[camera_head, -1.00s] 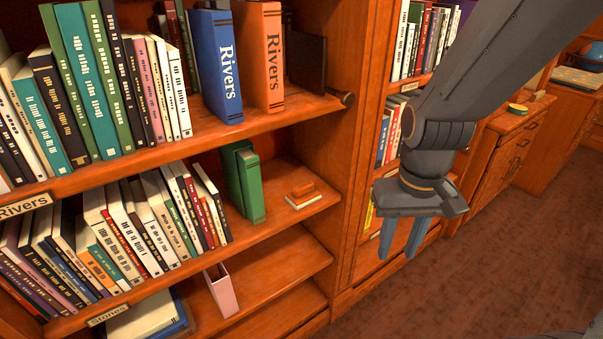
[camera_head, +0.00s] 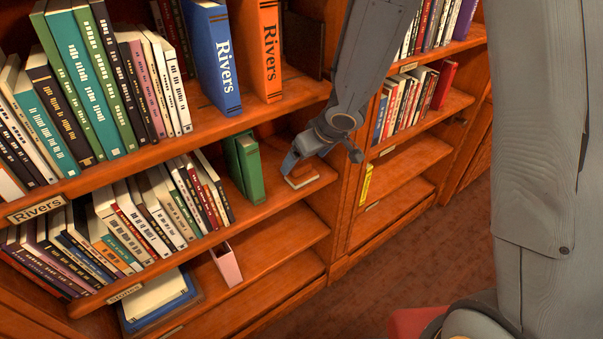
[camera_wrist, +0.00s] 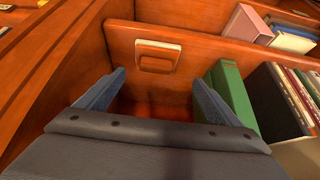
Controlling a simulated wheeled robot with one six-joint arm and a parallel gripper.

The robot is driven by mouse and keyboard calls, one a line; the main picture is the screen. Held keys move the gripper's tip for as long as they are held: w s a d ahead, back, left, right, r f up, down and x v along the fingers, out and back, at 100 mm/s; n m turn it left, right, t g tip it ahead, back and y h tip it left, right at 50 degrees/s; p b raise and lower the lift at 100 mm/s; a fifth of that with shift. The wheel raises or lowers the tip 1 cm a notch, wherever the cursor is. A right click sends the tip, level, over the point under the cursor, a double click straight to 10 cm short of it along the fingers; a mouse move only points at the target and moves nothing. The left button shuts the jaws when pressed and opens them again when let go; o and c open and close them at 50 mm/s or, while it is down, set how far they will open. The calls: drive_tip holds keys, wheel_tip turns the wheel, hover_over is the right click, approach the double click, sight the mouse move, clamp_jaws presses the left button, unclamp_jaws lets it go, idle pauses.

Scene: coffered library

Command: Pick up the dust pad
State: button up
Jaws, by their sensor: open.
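The dust pad (camera_head: 303,181), a small block with a pale base and an orange-brown top, lies on the middle shelf to the right of a green book. My gripper (camera_head: 290,165) reaches into that shelf bay close to the pad and hides part of it in the head view. In the wrist view the dust pad (camera_wrist: 158,55) shows whole, ahead of the two blue-grey fingers. My gripper (camera_wrist: 160,88) is open there with nothing between its fingers. I cannot tell the exact gap to the pad.
The green book (camera_head: 246,168) stands close to the gripper, and shows beside one finger in the wrist view (camera_wrist: 232,92). The shelf above, with blue (camera_head: 212,60) and orange (camera_head: 258,50) Rivers books, overhangs. A bookcase upright (camera_head: 352,200) bounds the bay on the right. A pink holder (camera_head: 227,265) sits below.

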sight(300, 167)
drive_tip(key=x, duration=0.2)
drive_tip(key=b+x, duration=0.1)
drive_tip(key=x, duration=0.1)
drive_tip(key=b+x, duration=0.1)
drive_tip(key=x, duration=0.1)
drive_tip(key=shift+w+d+f, duration=0.3)
drive_tip(key=shift+w+f, duration=0.05)
drive_tip(key=shift+w, duration=0.05)
drive_tip(key=shift+c, duration=0.3)
drive_tip(key=c, duration=1.2)
drive_tip(key=shift+r, duration=0.1)
drive_tip(key=shift+s+r+p, duration=0.45)
drive_tip(key=shift+p, duration=0.25)
drive_tip(key=shift+r+p, duration=0.3)
drive_tip(key=shift+p, duration=0.1)
wheel_tip(300, 167, up, 5)
drive_tip(key=p, duration=0.7)
drive_tip(key=shift+r+p, duration=0.1)
drive_tip(key=shift+p, duration=0.25)
drive_tip(key=shift+r, duration=0.1)
